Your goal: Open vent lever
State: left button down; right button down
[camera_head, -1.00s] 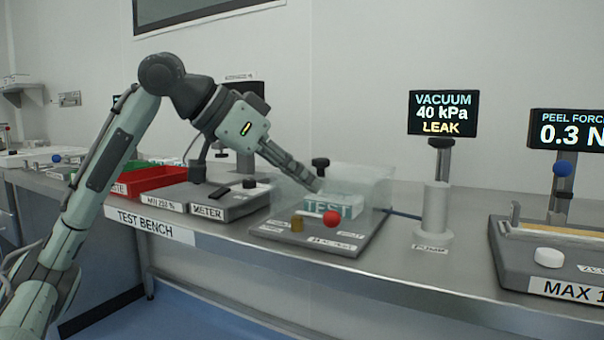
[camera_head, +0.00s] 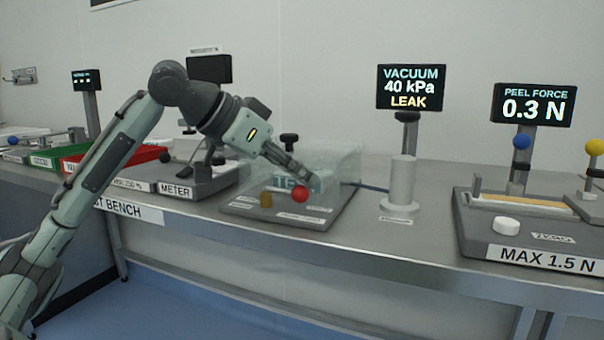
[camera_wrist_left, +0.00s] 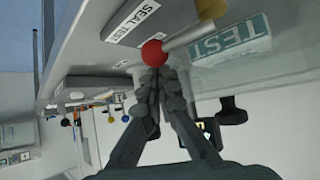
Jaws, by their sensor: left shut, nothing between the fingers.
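The vent lever shows as a red ball knob (camera_head: 299,194) at the front of the clear test chamber (camera_head: 345,165). In the left wrist view the red knob (camera_wrist_left: 153,53) sits on a pale rod (camera_wrist_left: 192,37). My left gripper (camera_head: 308,179) is shut and empty, its fingertips just behind and above the knob in the head view. In the left wrist view the fingertips (camera_wrist_left: 154,74) overlap the knob's edge; I cannot tell whether they touch it. A pouch marked TEST (camera_wrist_left: 228,42) lies inside the chamber. My right gripper is not in view.
A small brass knob (camera_head: 266,200) stands left of the red one. The vacuum display (camera_head: 411,88) reads 40 kPa LEAK, above a pale cylinder (camera_head: 400,185). The peel tester (camera_head: 520,235) is at right, the meter (camera_head: 200,180) at left.

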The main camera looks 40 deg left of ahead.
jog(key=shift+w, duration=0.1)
pick_arm(q)
jog(key=shift+s+m+h, duration=0.2)
jog(key=shift+m+h, duration=0.1)
jog(key=shift+m, duration=0.1)
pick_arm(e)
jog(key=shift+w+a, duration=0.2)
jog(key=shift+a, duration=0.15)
